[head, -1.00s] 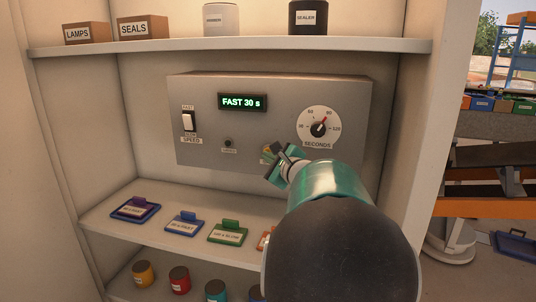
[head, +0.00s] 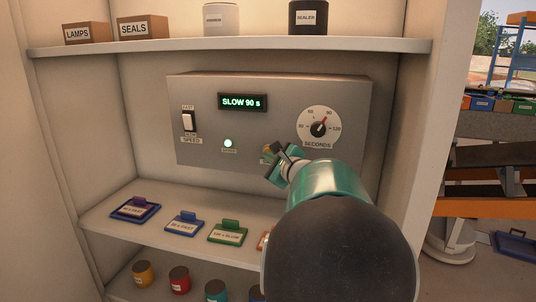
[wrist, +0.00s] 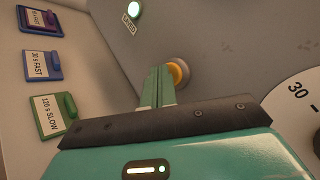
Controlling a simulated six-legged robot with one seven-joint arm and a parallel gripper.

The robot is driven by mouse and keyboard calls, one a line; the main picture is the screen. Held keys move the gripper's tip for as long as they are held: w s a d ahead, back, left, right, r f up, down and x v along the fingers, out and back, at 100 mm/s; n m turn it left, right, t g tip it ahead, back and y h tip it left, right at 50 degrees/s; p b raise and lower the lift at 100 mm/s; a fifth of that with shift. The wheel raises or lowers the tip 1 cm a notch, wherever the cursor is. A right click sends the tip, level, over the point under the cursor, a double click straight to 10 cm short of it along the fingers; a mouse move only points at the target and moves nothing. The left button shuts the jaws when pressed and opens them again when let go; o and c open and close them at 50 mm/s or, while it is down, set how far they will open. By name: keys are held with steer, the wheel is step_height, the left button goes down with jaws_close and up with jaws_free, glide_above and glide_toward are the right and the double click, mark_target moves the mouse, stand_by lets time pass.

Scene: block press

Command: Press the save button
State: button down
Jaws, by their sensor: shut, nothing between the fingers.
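A round button with a yellow-orange ring (wrist: 181,73) sits low on the box face. My gripper (head: 275,153) is at this button, its fingers shut and empty. In the wrist view the fingertips (wrist: 160,72) overlap the button's left side and hide part of it. I cannot tell whether they still touch it.
The speed switch (head: 188,121) is at the box's left, the seconds dial (head: 319,127) at its right, pointing near 90. Labelled tags, including a green one (head: 228,232), lie on the shelf below. An upper shelf (head: 250,46) holds boxes and jars.

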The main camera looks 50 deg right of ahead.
steer(key=shift+s+a, duration=0.3)
steer(key=shift+a, duration=0.35)
steer(key=a, duration=0.1)
steer(key=s+a, duration=0.1)
steer(key=a, duration=0.1)
steer(key=s+a, duration=0.1)
steer(key=shift+s+a, duration=0.15)
steer(key=shift+a, duration=0.1)
stand_by(0.7)
